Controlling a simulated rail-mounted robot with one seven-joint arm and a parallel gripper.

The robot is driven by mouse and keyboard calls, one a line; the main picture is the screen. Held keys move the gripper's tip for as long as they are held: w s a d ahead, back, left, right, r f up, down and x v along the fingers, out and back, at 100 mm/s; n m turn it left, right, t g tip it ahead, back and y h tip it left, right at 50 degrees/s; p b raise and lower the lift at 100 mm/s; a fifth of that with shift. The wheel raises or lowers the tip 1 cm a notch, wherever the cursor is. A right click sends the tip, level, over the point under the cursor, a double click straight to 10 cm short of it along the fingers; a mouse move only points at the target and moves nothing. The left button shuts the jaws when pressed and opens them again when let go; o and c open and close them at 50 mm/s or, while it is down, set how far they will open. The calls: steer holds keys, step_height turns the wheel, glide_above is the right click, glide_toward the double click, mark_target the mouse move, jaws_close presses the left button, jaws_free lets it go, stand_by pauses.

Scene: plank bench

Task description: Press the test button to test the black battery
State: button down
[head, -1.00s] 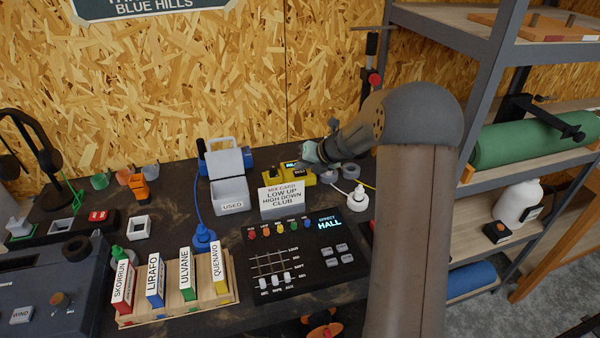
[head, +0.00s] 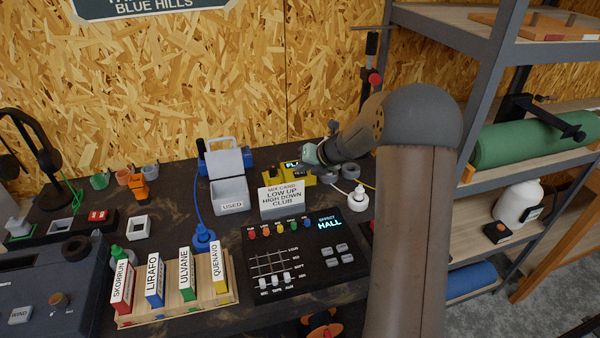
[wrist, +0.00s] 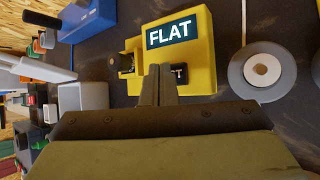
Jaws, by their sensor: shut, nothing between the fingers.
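The yellow battery tester (head: 309,179) stands at the back of the bench; it also shows in the wrist view (wrist: 203,70). Its lit screen (wrist: 171,37) reads FLAT. The black battery (wrist: 126,62) sits in the tester's side holder, left of my fingers in the wrist view. My gripper (wrist: 159,70) is shut and empty, with its fingertips at the tester's front beside a partly covered dark label (wrist: 180,74). The test button is hidden behind the fingers, so I cannot see contact directly. In the head view my gripper (head: 312,154) is over the tester.
An open grey box marked USED (head: 231,196) stands left of the tester. A white card (head: 283,199) stands in front of it. A white round spool-like thing (wrist: 262,71) lies close on the right. The mixer panel (head: 300,260) and name blocks are nearer the front.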

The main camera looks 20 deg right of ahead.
mark_target(303, 174)
stand_by(0.4)
steer(key=shift+r+p, duration=0.85)
steer(key=shift+p, duration=0.1)
steer(key=shift+r, duration=0.1)
step_height(303, 174, up, 5)
steer(key=p, duration=0.5)
